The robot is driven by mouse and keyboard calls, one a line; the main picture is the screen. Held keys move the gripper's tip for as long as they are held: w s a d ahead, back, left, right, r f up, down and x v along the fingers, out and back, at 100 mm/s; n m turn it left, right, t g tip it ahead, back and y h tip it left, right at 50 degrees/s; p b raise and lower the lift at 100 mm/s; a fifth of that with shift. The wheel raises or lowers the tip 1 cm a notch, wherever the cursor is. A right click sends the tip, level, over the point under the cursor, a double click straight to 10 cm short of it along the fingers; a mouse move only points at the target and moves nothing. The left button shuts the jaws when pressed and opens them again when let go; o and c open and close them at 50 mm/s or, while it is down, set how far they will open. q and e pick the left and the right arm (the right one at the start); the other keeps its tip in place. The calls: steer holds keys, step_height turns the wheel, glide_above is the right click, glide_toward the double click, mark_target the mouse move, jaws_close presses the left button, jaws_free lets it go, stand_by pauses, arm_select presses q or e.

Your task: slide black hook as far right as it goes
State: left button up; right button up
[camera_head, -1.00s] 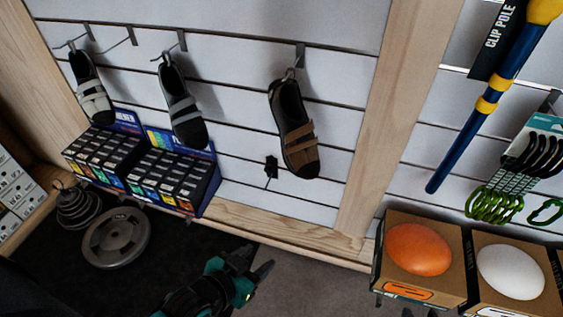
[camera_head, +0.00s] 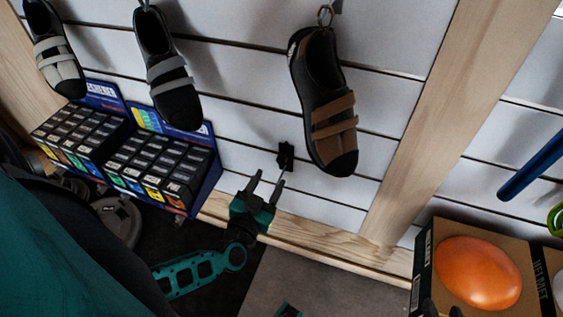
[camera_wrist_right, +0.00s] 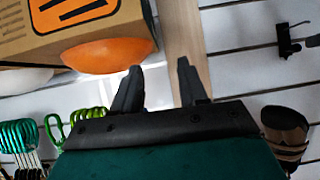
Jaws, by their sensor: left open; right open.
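The black hook (camera_head: 285,156) sits on the white slatted wall, left of and below the brown-strapped shoe (camera_head: 325,110). It also shows in the right wrist view (camera_wrist_right: 288,42), where the picture looks turned over. My left gripper (camera_head: 268,180) is open and empty, just below the hook, with its fingers pointing up toward it. I cannot tell whether a fingertip touches the hook. My right gripper (camera_wrist_right: 157,75) is open and empty in its wrist view, with the hook off to the right. In the head view only dark tips (camera_head: 442,308) show at the bottom edge.
A wooden post (camera_head: 440,110) stands right of the hook, past white slats. The boxes with dark packs (camera_head: 165,165) are left of the hook. Grey-strapped shoes (camera_head: 170,75) hang above them.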

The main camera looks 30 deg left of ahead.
mark_target(280, 162)
arm_select(q)
steer(key=w+b, duration=0.1)
steer(key=w, duration=0.2)
steer(key=w+a+b, duration=0.1)
steer(key=w, duration=0.3)
steer(key=shift+w+a, duration=0.2)
steer(key=shift+w, duration=0.4)
steer(key=shift+w+a, duration=0.1)
steer(key=shift+w, duration=0.1)
steer(key=c, duration=0.4)
jaws_close()
